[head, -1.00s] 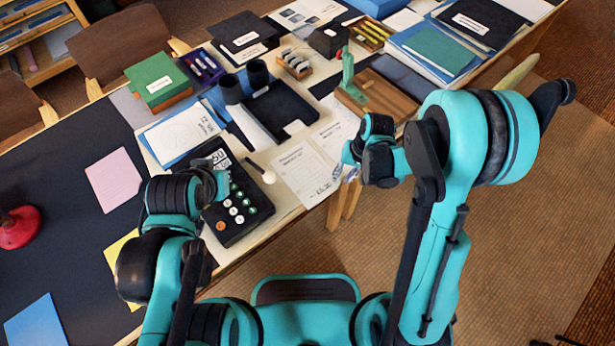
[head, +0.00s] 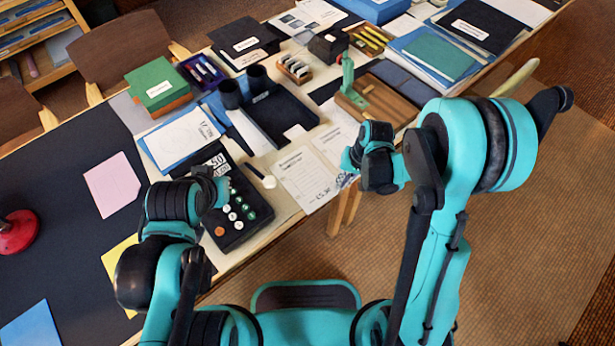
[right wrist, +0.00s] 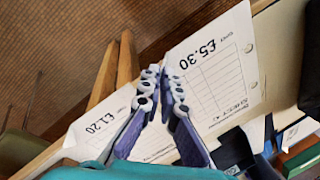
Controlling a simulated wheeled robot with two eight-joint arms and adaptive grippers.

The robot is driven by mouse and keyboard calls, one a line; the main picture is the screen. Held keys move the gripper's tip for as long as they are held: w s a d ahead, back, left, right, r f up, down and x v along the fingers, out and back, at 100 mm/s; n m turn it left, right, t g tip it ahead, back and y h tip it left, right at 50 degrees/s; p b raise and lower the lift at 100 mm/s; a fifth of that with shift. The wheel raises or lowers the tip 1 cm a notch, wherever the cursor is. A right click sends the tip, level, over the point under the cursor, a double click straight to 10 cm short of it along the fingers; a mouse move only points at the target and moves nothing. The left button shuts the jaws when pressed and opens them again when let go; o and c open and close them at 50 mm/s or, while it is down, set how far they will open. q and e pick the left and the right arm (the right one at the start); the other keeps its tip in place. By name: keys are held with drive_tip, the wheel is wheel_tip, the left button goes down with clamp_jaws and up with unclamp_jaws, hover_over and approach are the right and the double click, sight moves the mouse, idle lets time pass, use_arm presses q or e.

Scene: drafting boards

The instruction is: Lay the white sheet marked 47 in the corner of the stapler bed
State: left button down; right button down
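A white sheet (head: 305,172) lies at the table's front edge. In the right wrist view the sheet (right wrist: 222,75) reads £5.30, with small print that looks like SHEET 47. A second white sheet (head: 337,140), marked £1.20 (right wrist: 103,122), lies beside it to the right. The green stapler (head: 347,77) stands on its wooden bed (head: 392,104) behind them. My right gripper (head: 347,172) is at the sheets' front edges; its fingertips (right wrist: 163,80) are close together, and whether paper is between them is unclear. My left gripper (head: 220,188) is over the calculator, its fingers mostly hidden.
A calculator (head: 240,222) lies left of the sheets. A black tray (head: 282,118) stands behind them. Another paper (head: 178,140) lies on a blue folder at left. A box of yellow markers (head: 368,40) stands behind the stapler. Floor is open at front right.

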drive_tip(key=shift+r, duration=0.1)
drive_tip(key=a+p+v, duration=0.1)
drive_tip(key=p+v, duration=0.4)
drive_tip(key=v, duration=0.2)
drive_tip(key=shift+a+r, duration=0.25)
drive_tip(key=shift+a, duration=0.05)
idle(0.6)
drive_tip(key=shift+w, duration=0.1)
